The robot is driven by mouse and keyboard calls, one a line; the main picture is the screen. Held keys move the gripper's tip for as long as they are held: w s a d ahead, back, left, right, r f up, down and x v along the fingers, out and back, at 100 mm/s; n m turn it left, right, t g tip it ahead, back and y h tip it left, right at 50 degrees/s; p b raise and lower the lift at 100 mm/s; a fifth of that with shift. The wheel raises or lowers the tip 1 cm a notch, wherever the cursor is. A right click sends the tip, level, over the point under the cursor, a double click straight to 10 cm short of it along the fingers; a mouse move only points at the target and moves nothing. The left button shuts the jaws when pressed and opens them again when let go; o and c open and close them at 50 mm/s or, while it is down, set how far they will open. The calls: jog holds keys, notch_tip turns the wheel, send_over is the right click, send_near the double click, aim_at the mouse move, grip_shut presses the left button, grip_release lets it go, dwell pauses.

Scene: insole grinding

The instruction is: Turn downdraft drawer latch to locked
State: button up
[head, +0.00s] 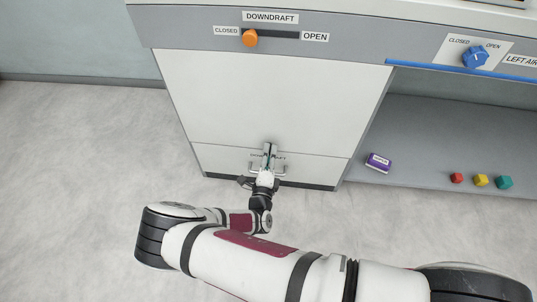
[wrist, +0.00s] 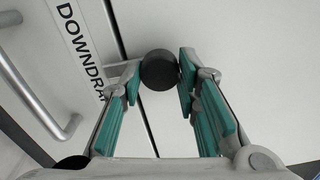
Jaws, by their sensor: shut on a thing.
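The downdraft drawer (head: 222,160) is the low white front at the bottom of the cabinet, and it looks flush. Its latch shows in the wrist view as a dark round knob (wrist: 158,70) beside the drawer's DOWNDRAFT label (wrist: 80,45). My gripper (head: 268,155) is at the drawer front and hides the latch in the head view. In the wrist view my gripper's teal-padded fingers (wrist: 160,82) are on either side of the knob, shut on it near their tips. No locked or unlocked mark is readable, so the latch's position cannot be told.
A metal drawer handle (wrist: 35,95) is close beside the gripper. Above, an orange slider knob (head: 250,38) sits at the CLOSED end. A blue knob (head: 475,57) is at right. A purple box (head: 378,162) and small coloured pieces (head: 480,180) lie on the lower shelf.

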jog(key=shift+f, duration=0.1)
jog(key=o, duration=1.2)
jog(key=shift+c, duration=0.2)
jog(key=shift+s, duration=0.15)
jog(key=s, duration=1.1)
jog(key=shift+s+a, duration=0.25)
jog(key=shift+s, duration=0.15)
